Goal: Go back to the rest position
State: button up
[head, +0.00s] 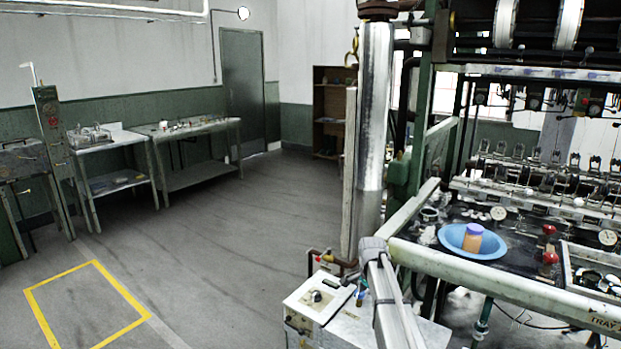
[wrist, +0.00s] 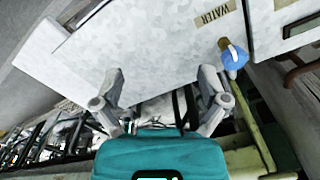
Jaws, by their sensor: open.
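My gripper (wrist: 160,85) shows in the wrist view with its two grey fingers spread wide and nothing between them. Its teal body fills the bottom middle of that view. In the head view a long grey link, likely mine, rises at the bottom centre, and the gripper itself cannot be made out there.
A blue dish (head: 451,240) holding an orange jar (head: 473,236) sits on the reeling machine at right. A pale control box (head: 318,296) stands at the bottom centre. A blue-handled valve (wrist: 235,57) is right of the fingers. The floor (head: 220,230) at left is clear.

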jog(key=s+f+n+b, duration=0.3)
jog(key=s+n, duration=0.1)
jog(key=s, duration=0.6)
jog(key=s+a+f+n+b, duration=0.1)
jog(key=s+f+n+b, duration=0.35)
jog(key=s, duration=0.55)
jog(key=s+f+n+b, duration=0.2)
jog(key=s+f+n, duration=0.15)
jog(key=s, duration=0.65)
notch_tip(320, 180, up, 22)
jog(key=p, duration=2)
jog(key=shift+n+p, duration=0.4)
